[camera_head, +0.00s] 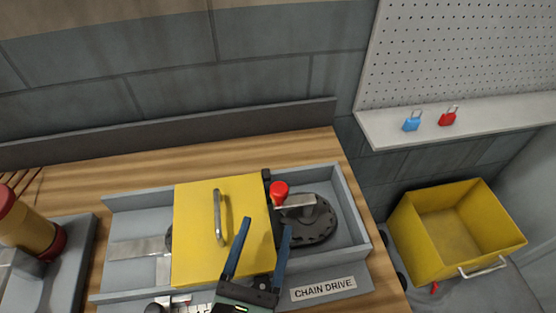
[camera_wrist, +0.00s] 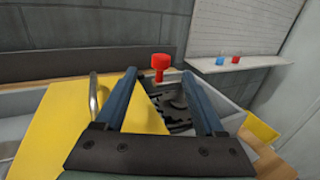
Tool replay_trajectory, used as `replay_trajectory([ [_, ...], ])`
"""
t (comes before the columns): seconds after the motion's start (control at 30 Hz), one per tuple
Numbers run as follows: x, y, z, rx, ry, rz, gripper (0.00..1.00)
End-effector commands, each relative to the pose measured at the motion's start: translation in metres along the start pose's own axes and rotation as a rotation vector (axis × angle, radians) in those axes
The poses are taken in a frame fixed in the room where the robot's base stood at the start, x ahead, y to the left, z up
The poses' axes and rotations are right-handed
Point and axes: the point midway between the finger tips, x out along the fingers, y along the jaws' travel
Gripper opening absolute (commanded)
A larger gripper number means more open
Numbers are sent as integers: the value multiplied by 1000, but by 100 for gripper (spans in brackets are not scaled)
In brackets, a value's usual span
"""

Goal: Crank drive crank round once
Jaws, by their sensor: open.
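The drive crank is a grey arm (camera_head: 297,203) on a dark round hub (camera_head: 312,228), at the right end of a grey tray labelled CHAIN DRIVE (camera_head: 322,288). Its red knob (camera_head: 279,190) stands up at the arm's left end, beside the yellow cover. The red knob also shows in the wrist view (camera_wrist: 161,66), beyond and between my fingertips. My gripper (camera_head: 268,222) is open and empty, in front of the knob and apart from it, over the right edge of the yellow cover (camera_head: 195,235). Part of the hub is hidden behind my fingers in the wrist view.
The yellow cover has an upright metal handle (camera_head: 217,215). The tray's wall (camera_head: 352,205) bounds the crank on the right. A yellow bin (camera_head: 412,235) stands to the right. Blue (camera_head: 411,125) and red (camera_head: 447,119) padlocks sit on a shelf. A red-and-yellow cylinder (camera_head: 28,228) is at left.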

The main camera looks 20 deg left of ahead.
Motion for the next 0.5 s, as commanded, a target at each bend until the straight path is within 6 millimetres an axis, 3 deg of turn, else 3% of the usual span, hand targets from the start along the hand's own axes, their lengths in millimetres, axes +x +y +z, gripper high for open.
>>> replay_trajectory([
  [0.17, 13, 0, 3, 9, -1, -4, 71],
  [0.5, 69, 0, 4, 5, -2, -2, 71],
])
